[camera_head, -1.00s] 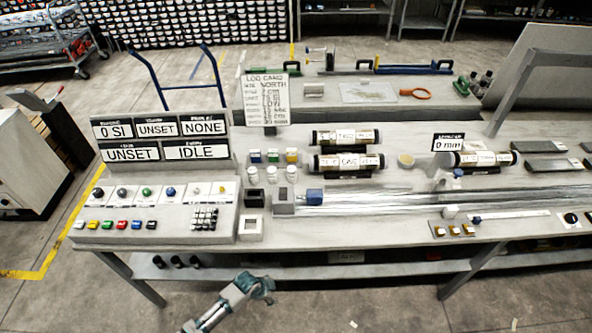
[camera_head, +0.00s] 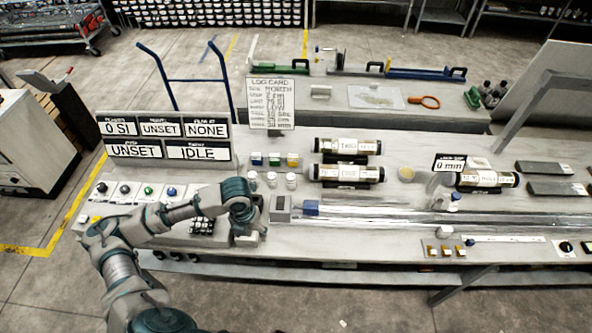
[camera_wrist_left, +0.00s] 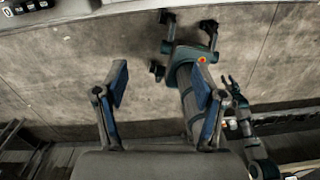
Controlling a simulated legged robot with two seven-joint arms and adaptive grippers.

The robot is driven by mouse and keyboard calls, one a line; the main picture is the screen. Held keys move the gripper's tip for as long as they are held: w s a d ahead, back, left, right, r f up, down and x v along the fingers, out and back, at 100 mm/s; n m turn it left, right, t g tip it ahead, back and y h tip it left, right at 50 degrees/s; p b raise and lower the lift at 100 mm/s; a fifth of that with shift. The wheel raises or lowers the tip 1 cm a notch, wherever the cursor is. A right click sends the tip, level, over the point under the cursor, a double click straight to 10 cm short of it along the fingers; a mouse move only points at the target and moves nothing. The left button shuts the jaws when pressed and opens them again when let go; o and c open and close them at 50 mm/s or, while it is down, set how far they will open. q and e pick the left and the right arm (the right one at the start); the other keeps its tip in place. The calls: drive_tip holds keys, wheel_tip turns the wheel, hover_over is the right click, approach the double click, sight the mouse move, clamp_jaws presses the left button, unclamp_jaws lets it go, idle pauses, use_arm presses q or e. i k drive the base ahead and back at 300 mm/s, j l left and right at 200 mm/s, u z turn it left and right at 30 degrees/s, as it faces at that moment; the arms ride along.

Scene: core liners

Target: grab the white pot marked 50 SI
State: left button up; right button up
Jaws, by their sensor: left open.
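Three small white pots stand in a row on the bench in the head view: a left one (camera_head: 253,179), a middle one (camera_head: 271,179) and a right one (camera_head: 291,180). Their markings are too small to read. My left gripper (camera_head: 250,236) is near the bench's front edge, below and in front of the pots in the picture, apart from them. In the left wrist view its two fingers (camera_wrist_left: 158,95) are spread and empty, with floor between them. Parts of my own body also show there, perhaps including my right gripper, too small to judge.
Blue, green and yellow blocks (camera_head: 274,159) sit behind the pots. A grey block (camera_head: 282,208) stands in front of them, beside long clear tubes (camera_head: 380,217). A button console (camera_head: 150,190) is at left, a log card (camera_head: 270,103) behind, labelled cylinders (camera_head: 347,173) at right.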

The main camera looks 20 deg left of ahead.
sight(291, 176)
drive_tip(key=i, duration=1.2)
